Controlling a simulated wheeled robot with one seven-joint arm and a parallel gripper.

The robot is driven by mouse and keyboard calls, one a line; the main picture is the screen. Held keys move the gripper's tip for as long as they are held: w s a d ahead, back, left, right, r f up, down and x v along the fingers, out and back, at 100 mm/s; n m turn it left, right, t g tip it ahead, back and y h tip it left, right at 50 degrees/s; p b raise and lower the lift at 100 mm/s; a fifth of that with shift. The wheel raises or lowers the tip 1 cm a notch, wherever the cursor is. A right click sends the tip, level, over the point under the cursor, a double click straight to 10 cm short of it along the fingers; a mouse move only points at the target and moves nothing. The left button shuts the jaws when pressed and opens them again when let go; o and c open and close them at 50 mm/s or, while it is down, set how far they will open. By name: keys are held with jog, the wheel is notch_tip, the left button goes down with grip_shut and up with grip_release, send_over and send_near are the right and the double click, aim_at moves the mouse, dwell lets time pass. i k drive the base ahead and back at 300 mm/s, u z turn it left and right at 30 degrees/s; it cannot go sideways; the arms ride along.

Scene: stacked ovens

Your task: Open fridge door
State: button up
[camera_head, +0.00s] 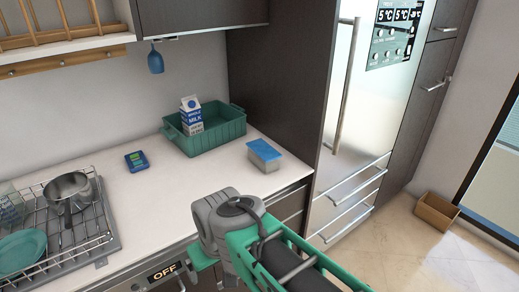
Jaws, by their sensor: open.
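The fridge (370,120) stands right of the counter, with a tall shiny steel door that looks shut. A long vertical bar handle (345,95) runs down the left side of this door. A dark panel with two "5°C" readouts (394,32) sits on the door's upper right. Below are drawers with horizontal bar handles (350,188). My grey and green arm links fill the bottom middle, in front of the counter's edge and left of and below the fridge handle. I cannot make out my gripper's fingers; no part of my arm shows on the handle.
The counter (185,185) holds a green crate (220,135) with a milk carton (191,115), a blue-lidded box (264,155), a small blue device (136,161) and a dish rack with a pot (70,190). A brown box (436,211) stands on the floor right of the fridge.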

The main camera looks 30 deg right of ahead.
aim_at(368, 97)
jog(key=z, duration=0.15)
jog(key=k, duration=0.35)
jog(key=z, duration=0.45)
